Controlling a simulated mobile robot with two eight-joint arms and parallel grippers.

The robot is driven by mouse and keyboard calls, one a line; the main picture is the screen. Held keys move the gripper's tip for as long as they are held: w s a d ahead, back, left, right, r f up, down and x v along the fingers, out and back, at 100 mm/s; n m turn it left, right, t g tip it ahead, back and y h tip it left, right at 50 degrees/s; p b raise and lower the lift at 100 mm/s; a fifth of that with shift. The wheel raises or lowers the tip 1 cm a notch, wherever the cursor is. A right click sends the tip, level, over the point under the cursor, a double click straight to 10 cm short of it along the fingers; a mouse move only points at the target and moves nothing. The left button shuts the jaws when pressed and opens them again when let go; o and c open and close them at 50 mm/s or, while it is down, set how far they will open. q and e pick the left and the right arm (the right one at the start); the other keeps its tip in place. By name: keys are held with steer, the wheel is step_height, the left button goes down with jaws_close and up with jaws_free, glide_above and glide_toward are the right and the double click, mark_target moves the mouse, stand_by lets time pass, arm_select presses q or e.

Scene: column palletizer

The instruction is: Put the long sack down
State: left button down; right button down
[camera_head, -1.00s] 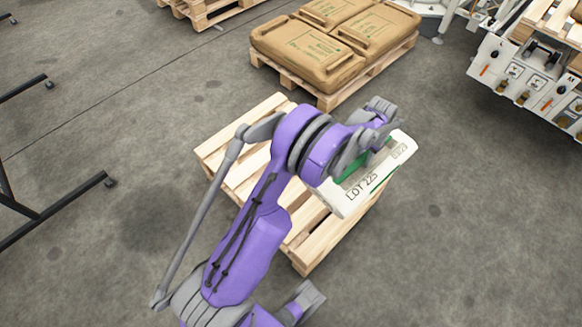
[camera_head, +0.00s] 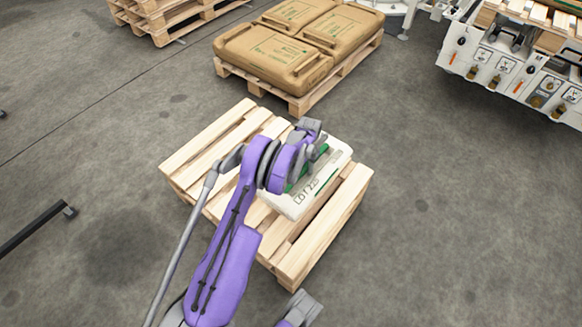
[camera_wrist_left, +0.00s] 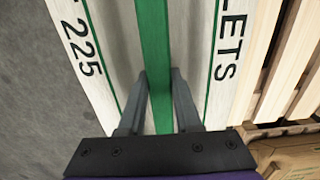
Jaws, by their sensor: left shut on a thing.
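The long sack (camera_head: 318,189) is white with a green stripe and dark lettering that includes "LOT 225". In the head view it lies flat over the middle and right part of an empty wooden pallet (camera_head: 335,215). I cannot tell whether it touches the slats. My left gripper (camera_head: 312,155) is above the sack, partly hidden by its own wrist. In the left wrist view its two fingers (camera_wrist_left: 161,88) are shut on the green strip along the middle of the sack (camera_wrist_left: 211,45). Pallet slats (camera_wrist_left: 290,70) show beside the sack there.
Brown sacks (camera_head: 270,58) lie on another pallet (camera_head: 301,103) behind. More empty pallets (camera_head: 165,18) stand at the back left. A white machine (camera_head: 505,70) stands at the back right. A dark bar (camera_head: 38,228) is at the left edge. The floor to the right is clear.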

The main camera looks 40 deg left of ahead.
mark_target(305, 179)
arm_select(q)
step_height(305, 179, down, 8)
steer(key=shift+f+b, duration=0.25)
steer(key=shift+b, duration=0.65)
steer(key=shift+f, duration=0.15)
steer(key=c, duration=0.6)
jaws_free()
